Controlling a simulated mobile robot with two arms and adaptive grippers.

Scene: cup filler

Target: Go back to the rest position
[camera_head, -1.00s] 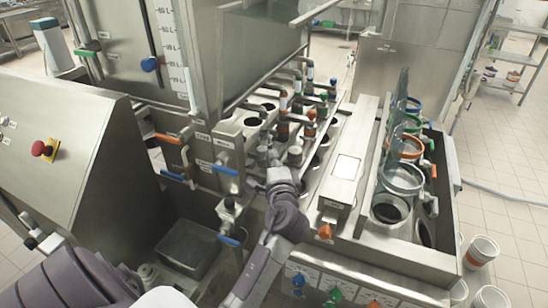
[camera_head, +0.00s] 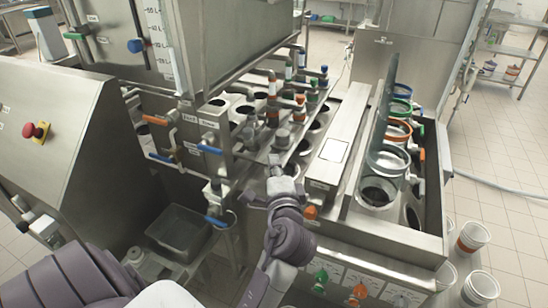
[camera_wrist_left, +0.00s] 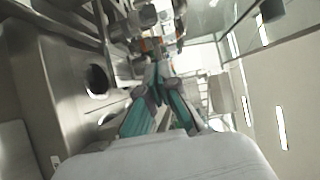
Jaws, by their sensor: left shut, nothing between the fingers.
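My left gripper (camera_head: 276,160) is at the filler machine, low in front of the row of nozzles and valves. It is shut and holds nothing. My purple and grey left arm comes up to it from the bottom of the head view. In the left wrist view the teal-backed fingers (camera_wrist_left: 158,70) come together at their tips, with blurred nozzles beyond them. My right gripper is not in view.
The row of nozzles (camera_head: 272,105) stands just beyond the gripper. A steel bin with round cup holders (camera_head: 377,191) is to the right. A grey tub (camera_head: 180,232) and a slanted panel with a red button (camera_head: 29,131) are left.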

